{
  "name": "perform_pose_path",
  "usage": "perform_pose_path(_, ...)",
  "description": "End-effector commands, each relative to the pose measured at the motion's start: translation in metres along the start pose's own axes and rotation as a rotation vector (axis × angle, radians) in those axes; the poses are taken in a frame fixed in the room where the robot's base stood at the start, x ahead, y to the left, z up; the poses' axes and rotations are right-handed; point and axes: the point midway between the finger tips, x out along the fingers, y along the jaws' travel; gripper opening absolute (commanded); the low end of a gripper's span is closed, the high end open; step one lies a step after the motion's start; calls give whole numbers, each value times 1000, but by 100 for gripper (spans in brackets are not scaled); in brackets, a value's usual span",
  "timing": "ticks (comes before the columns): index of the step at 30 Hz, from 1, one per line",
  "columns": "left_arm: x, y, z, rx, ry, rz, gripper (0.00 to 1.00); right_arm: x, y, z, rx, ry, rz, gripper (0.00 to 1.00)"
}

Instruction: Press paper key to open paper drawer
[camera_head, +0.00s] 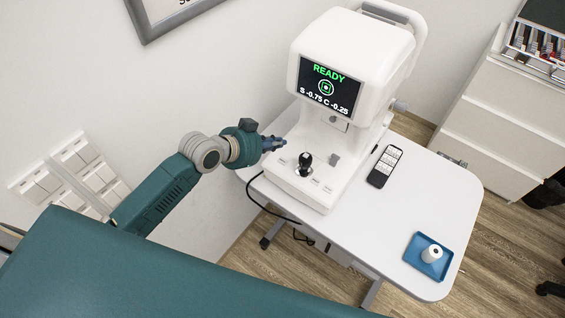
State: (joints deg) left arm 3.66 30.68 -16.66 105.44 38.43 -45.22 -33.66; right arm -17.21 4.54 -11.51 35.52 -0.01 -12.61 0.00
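The white eye-test machine (345,45) stands on a white table. Its screen (326,87) reads READY in green with figures below. A black joystick (305,160) stands on its base (300,188). Small keys or labels (316,181) lie on the base around the joystick, too small to read, so I cannot tell which is the paper key. I see no opened paper drawer. My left gripper (274,143) points right at the left side of the machine, near the base; contact and finger gap are unclear. My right gripper is out of view.
A blue tray (416,258) holds a white roll (432,253) near the table's front right. The tabletop (440,190) between them is clear. A white drawer cabinet (507,110) stands at the right.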

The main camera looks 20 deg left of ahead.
Motion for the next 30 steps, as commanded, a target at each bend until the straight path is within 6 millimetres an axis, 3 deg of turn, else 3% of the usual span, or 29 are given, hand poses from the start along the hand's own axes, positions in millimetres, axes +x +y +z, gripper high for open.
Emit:
perform_pose_path(1, 8, 4, 9, -1, 0, 0, 0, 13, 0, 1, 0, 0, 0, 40)
perform_pose_path(9, 36, 15, 35, -1, 1, 0, 0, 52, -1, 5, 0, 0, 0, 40)
perform_pose_path(16, 49, 20, 47, 0, 0, 1, 0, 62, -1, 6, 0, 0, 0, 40)
perform_pose_path(30, 49, 20, 47, 0, 0, 0, 0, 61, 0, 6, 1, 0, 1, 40)
